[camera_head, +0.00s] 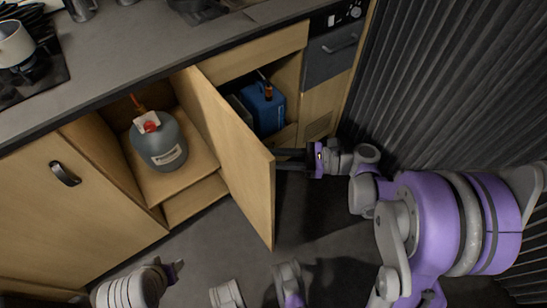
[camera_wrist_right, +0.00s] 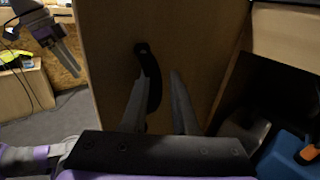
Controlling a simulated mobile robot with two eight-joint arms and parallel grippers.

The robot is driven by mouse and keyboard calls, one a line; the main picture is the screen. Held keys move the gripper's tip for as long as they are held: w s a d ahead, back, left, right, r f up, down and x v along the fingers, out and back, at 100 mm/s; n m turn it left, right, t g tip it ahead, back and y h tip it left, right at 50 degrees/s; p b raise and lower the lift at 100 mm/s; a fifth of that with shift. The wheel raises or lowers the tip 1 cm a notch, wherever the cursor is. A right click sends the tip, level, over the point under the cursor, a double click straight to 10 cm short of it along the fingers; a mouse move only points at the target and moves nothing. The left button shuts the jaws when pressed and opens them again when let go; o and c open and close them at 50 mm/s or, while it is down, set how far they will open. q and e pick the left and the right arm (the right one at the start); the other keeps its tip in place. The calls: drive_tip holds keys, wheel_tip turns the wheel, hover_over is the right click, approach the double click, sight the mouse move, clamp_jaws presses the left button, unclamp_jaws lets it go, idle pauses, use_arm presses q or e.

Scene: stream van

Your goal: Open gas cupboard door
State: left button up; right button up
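The gas cupboard door (camera_head: 232,150) is a light wood panel standing swung well out from the cupboard. The open gas cupboard (camera_head: 187,187) shows a grey gas bottle (camera_head: 168,146) with a red-and-white top on a wooden shelf. My right gripper (camera_head: 284,159) is at the door's right-hand face, with two dark fingers apart. In the right wrist view, its fingers (camera_wrist_right: 160,75) are beside the black door handle (camera_wrist_right: 152,80); one finger overlaps the handle, and I cannot tell whether they touch. My left gripper (camera_head: 174,268) is low, left of the door, its fingers unclear.
A blue container (camera_head: 264,107) stands in the open compartment right of the door. A closed cupboard with a black handle (camera_head: 65,174) is at left. The worktop (camera_head: 130,45) runs above. A dark ribbed wall (camera_head: 455,85) bounds the right. Dark floor lies in front.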

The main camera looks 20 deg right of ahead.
drive_tip(key=shift+o, duration=1.3)
drive_tip(key=shift+w+a+r, duration=0.1)
drive_tip(key=shift+w+r, duration=0.05)
drive_tip(key=shift+s, duration=0.2)
drive_tip(key=p+v, duration=0.1)
drive_tip(key=v, duration=1)
drive_tip(key=shift+w, duration=0.15)
